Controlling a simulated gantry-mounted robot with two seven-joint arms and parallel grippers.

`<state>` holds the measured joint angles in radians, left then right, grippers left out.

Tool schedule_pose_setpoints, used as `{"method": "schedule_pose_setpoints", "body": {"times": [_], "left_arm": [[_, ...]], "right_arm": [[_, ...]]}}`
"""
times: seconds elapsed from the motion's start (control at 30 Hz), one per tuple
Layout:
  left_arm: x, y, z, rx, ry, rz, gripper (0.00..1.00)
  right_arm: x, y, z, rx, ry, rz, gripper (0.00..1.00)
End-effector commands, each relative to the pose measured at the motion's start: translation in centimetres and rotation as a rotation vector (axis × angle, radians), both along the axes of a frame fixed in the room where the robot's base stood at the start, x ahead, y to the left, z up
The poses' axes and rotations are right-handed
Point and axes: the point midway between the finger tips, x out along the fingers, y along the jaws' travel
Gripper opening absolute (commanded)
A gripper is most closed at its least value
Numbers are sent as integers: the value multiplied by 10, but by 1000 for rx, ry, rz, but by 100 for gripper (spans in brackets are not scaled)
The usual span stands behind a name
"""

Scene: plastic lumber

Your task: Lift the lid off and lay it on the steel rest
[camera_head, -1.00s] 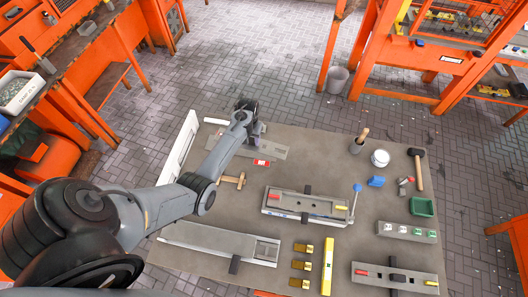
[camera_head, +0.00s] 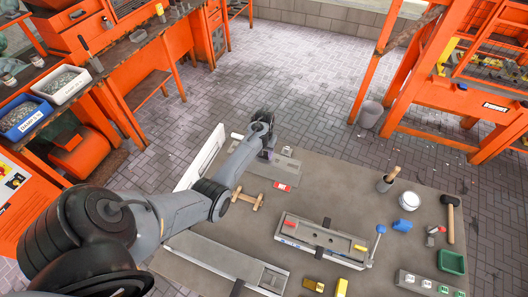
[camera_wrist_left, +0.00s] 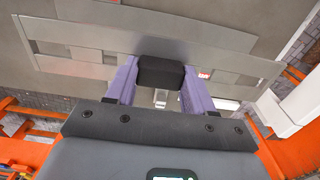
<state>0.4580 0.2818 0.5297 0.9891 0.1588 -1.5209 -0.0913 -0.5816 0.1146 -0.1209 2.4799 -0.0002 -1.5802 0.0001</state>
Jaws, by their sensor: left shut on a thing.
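My left gripper (camera_head: 266,154) is over the far left part of the table. In the left wrist view, my left gripper (camera_wrist_left: 158,80) is shut on a black block, the handle of the lid. The lid (camera_wrist_left: 115,38) is a long flat grey plate. It overlaps another flat grey steel piece with cut-outs near its ends, which looks like the steel rest (camera_wrist_left: 258,70). The steel rest also shows in the head view (camera_head: 286,168). I cannot tell whether the lid touches it. The arm hides part of both. My right gripper is not in view.
A red tag (camera_head: 282,186) and a wooden-handled tool (camera_head: 249,197) lie nearby. A long grey mould (camera_head: 318,240) stands mid-table. A white board (camera_head: 201,157) edges the left side.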

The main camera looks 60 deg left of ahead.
Motion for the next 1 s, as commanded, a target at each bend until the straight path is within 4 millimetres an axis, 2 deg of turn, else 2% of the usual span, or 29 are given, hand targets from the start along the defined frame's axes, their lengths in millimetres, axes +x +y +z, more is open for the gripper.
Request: {"method": "schedule_pose_setpoints", "body": {"times": [0.03,0.07,0.6,1.0], "left_arm": [[0,0,4,-1,-1,0,0],[0,0,1,-1,0,0,0],[1,0,-53,0,-2,1,0],[1,0,-66,1,-3,0,0]], "right_arm": [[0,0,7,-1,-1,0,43],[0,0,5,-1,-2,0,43],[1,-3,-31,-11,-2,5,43],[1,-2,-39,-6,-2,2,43]]}}
